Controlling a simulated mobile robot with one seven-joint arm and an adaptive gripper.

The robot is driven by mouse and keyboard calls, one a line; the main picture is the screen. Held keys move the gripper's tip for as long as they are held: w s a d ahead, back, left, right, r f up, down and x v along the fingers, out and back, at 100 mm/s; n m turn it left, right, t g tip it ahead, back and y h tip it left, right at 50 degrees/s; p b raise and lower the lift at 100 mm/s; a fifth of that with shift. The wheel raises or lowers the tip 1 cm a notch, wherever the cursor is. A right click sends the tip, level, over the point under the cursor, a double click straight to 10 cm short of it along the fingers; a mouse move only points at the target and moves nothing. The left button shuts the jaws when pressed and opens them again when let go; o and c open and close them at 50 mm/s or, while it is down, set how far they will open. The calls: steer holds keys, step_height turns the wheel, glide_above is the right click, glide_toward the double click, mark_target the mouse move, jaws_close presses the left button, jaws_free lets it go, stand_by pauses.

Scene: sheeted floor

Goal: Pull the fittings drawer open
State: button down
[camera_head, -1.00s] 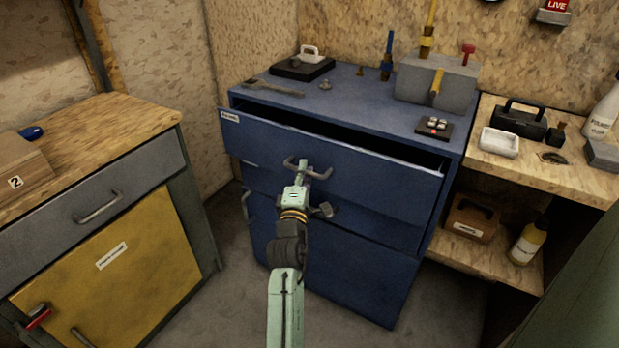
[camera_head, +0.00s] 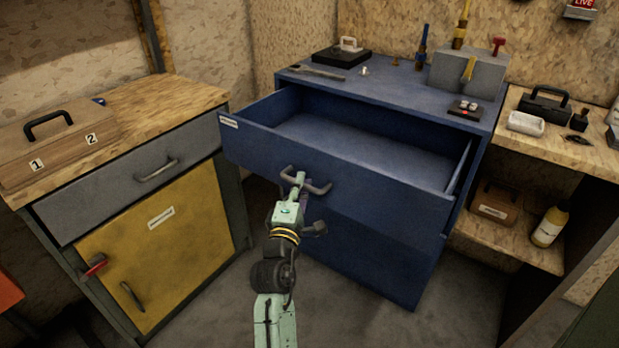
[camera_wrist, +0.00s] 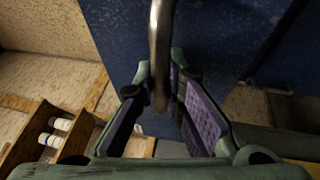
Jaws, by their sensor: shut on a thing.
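The blue top drawer (camera_head: 330,172) of the blue cabinet (camera_head: 400,95) stands well out, and its bare inside floor shows. A small white label sits at the left end of its front. My gripper (camera_head: 298,180) is at the grey bar handle (camera_head: 318,187) in the middle of the drawer front. In the wrist view the handle (camera_wrist: 158,45) runs between the two purple-padded fingers of my gripper (camera_wrist: 160,100), which is shut on it. Part of the handle is hidden behind the gripper in the head view.
A wooden bench with a yellow door (camera_head: 150,255) and a numbered wooden box (camera_head: 60,145) stands at left. A shelf unit (camera_head: 590,155) stands at right. Tools and a grey block (camera_head: 465,75) lie on the cabinet top. Grey floor is clear in front.

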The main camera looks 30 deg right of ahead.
steer(key=s+a+b, duration=0.1)
steer(key=s+a, duration=0.1)
steer(key=a, duration=0.4)
steer(key=shift+s+a+b, duration=0.25)
steer(key=shift+s+b, duration=0.05)
steer(key=shift+s, duration=0.05)
steer(key=c, duration=1.7)
jaws_free()
steer(key=shift+o, duration=0.2)
steer(key=shift+a, duration=0.1)
steer(key=v, duration=0.7)
steer(key=shift+s, duration=0.2)
